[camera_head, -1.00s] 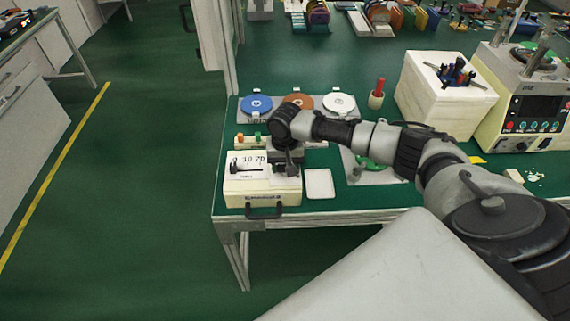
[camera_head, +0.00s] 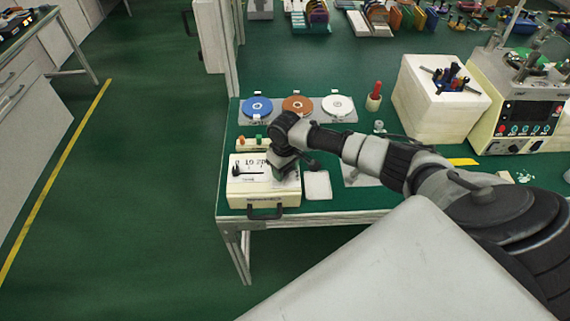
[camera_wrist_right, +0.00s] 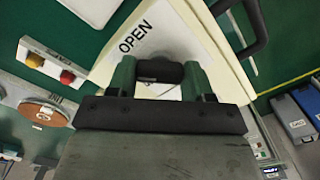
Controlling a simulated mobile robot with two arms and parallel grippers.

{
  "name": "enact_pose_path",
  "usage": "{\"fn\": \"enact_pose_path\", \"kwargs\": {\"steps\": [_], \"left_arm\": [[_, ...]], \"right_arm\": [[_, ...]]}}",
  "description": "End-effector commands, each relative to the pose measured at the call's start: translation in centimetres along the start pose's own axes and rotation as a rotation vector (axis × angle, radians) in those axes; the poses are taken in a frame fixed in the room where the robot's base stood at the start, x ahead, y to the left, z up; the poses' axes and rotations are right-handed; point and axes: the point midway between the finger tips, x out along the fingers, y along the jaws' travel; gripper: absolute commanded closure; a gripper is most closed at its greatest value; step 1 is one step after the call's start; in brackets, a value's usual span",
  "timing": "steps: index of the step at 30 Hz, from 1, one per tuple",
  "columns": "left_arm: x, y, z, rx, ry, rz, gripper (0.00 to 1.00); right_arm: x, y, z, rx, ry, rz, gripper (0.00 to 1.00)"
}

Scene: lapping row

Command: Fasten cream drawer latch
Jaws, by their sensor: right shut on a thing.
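The cream drawer box (camera_head: 263,198) stands at the near left corner of the green bench, with a black handle (camera_head: 265,212) on its front. Its top carries a white panel with black markings (camera_head: 250,172); part of the top is hidden by my gripper. My right gripper (camera_head: 284,172) is over the right part of that top. In the right wrist view its two green fingers (camera_wrist_right: 160,78) are shut on a black cylindrical knob, the drawer latch (camera_wrist_right: 158,71), beside the printed word OPEN (camera_wrist_right: 133,36). My left gripper is not in view.
Blue (camera_head: 257,107), orange (camera_head: 298,104) and white discs (camera_head: 338,104) lie behind the box. A small white tray (camera_head: 318,186) sits right of it. A red-handled tool (camera_head: 376,90) and a cream block (camera_head: 432,105) stand further right. Floor left of the bench is clear.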

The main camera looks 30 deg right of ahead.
Motion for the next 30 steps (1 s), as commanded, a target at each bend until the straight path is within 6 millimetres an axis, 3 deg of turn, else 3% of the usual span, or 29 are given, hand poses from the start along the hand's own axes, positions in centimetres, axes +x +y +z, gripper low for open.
{"fn": "enact_pose_path", "kwargs": {"steps": [18,30], "left_arm": [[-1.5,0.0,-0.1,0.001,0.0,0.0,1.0],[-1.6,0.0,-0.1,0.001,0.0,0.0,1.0]], "right_arm": [[-0.1,0.1,-0.1,-0.57,0.004,0.001,0.73],[-0.1,0.0,-0.1,-0.807,0.005,0.001,0.73]]}}
